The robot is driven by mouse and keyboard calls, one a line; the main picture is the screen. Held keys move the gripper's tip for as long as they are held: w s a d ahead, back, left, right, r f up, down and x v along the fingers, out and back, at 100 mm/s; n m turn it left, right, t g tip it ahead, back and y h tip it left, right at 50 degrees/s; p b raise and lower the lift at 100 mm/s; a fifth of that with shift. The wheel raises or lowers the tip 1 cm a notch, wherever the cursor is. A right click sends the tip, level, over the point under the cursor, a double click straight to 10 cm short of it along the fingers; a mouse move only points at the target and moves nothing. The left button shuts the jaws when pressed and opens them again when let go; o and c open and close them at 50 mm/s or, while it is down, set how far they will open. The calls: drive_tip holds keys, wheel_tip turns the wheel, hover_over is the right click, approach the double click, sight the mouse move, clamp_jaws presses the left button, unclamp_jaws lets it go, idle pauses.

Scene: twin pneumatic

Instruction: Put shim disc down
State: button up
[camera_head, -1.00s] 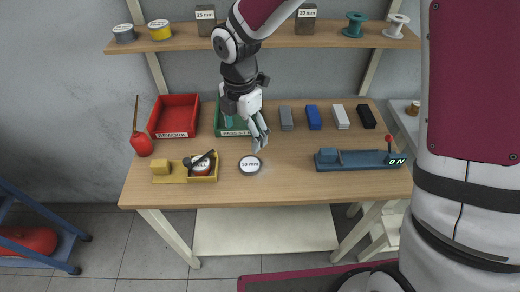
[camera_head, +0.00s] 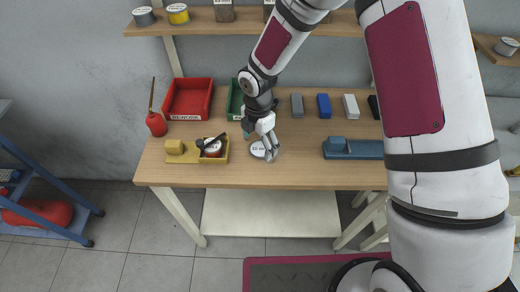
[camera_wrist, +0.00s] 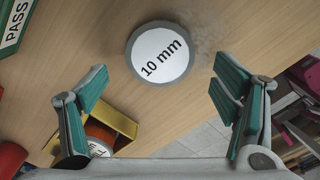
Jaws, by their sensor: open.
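The shim disc (camera_wrist: 160,54), a round disc with a grey rim and a white face marked "10 mm", lies flat on the wooden table. In the head view the disc (camera_head: 259,150) is near the front middle of the table, partly covered by my gripper (camera_head: 272,152). In the wrist view my gripper (camera_wrist: 160,95) is open, its green-padded fingers wide apart. The disc lies beyond the fingertips, between their lines, and nothing is held. I cannot tell the exact height of the fingers above the table.
A yellow fixture (camera_head: 183,158) with a round part and dark clamp stands left of the disc. Behind are a red tray (camera_head: 188,98), a green tray (camera_head: 234,102) and several small blocks (camera_head: 324,106). A blue device (camera_head: 353,149) is at right. Bare wood surrounds the disc.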

drive_tip(key=shift+f, duration=0.9)
drive_tip(key=c, duration=1.4)
drive_tip(key=shift+r, duration=0.1)
